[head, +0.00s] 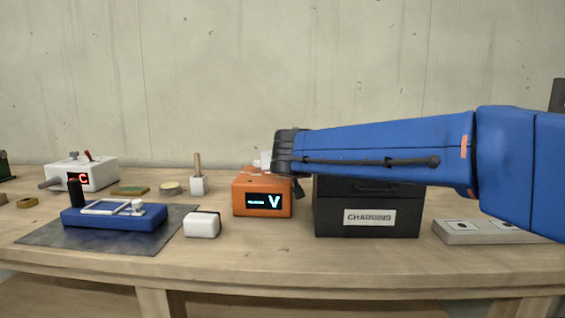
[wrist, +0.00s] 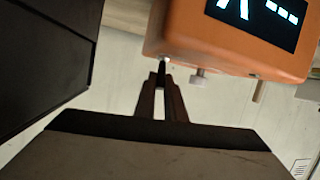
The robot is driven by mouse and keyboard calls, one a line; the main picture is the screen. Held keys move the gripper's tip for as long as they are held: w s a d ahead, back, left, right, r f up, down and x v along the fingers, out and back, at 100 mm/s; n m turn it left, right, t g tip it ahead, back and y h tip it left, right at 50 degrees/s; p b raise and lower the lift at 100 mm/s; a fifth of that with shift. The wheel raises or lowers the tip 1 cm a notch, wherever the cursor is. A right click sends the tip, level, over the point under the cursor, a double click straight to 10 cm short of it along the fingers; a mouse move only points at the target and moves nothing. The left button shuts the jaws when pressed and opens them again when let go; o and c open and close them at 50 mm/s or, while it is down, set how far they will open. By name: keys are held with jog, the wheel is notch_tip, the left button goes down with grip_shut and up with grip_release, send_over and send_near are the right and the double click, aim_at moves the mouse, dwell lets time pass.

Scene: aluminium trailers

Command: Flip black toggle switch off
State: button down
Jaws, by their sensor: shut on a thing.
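The orange box (head: 240,200) with a lit "V" display stands on the bench in the head view. It also shows, upside down, at the top of the wrist view (wrist: 185,30). The black toggle switch (wrist: 162,70) sticks out from the box's edge in the wrist view. My gripper (wrist: 161,88) is shut on its lever, with the narrow fingertips close to the box. A pale knob (wrist: 200,77) and a thin light peg (wrist: 258,92) also stand out from the same box face. In the head view my arm's end is over the box and the fingers cannot be made out.
A black case (head: 366,226) labelled "CHARGING" stands right beside the orange box; its dark side (wrist: 45,55) fills the wrist view's left. A white box (head: 98,175) with a red display, a blue device (head: 113,218) and a small white block (head: 202,225) are to the left.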

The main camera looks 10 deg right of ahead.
jog(key=c, duration=1.8)
grip_release()
jog(key=v, duration=1.7)
jog(key=shift+s+a+r, duration=0.1)
jog(key=shift+s, duration=0.05)
jog(key=shift+s, duration=0.1)
